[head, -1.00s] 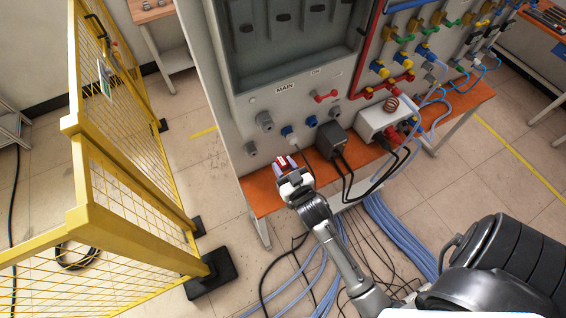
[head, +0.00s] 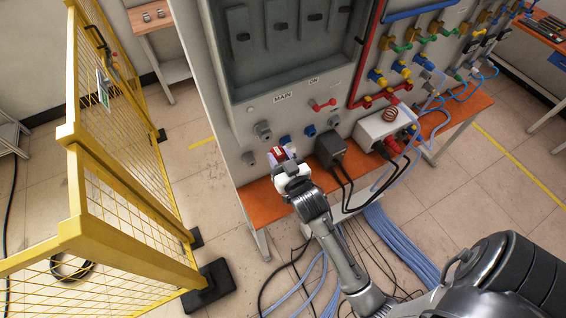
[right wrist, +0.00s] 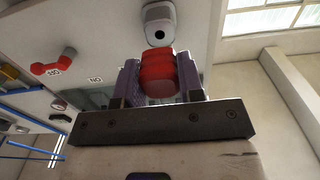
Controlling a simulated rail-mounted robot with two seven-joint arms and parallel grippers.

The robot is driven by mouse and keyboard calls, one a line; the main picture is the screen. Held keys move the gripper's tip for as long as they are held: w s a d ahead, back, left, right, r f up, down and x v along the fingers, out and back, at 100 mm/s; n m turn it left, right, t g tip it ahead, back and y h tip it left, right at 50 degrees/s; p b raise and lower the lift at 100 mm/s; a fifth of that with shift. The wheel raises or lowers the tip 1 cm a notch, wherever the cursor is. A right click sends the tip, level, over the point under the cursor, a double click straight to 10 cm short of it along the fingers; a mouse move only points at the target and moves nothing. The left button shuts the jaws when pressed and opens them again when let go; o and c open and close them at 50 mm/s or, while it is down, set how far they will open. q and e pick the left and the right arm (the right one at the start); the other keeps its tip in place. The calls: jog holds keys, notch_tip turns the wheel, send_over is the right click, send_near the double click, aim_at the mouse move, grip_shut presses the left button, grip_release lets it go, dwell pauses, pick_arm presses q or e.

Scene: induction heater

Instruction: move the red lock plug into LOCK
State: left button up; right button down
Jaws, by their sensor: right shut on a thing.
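The red lock plug (head: 279,153) is held in front of the lower part of the grey panel, just below a blue connector. My right gripper (head: 290,170) is shut on it. In the right wrist view the red plug (right wrist: 160,75) sits between the two dark fingers. A light grey socket (right wrist: 158,22) with a dark round hole lies just beyond the plug's end. Whether they touch cannot be told. My left gripper is not in view.
An orange bench (head: 266,200) runs below the panel. A black adapter (head: 330,148) and a white box with a copper coil (head: 380,124) stand to the right, with cables hanging down. A red handle (head: 322,105) is above. A yellow mesh fence (head: 120,200) stands left.

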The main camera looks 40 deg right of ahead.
jog(key=shift+x, duration=1)
jog(key=shift+w+d, duration=0.15)
jog(key=shift+w, duration=0.55)
dwell(0.3)
dwell(0.7)
jog(key=shift+p, duration=0.5)
jog(key=shift+w+d, duration=0.2)
jog(key=shift+w, duration=0.5)
dwell(0.4)
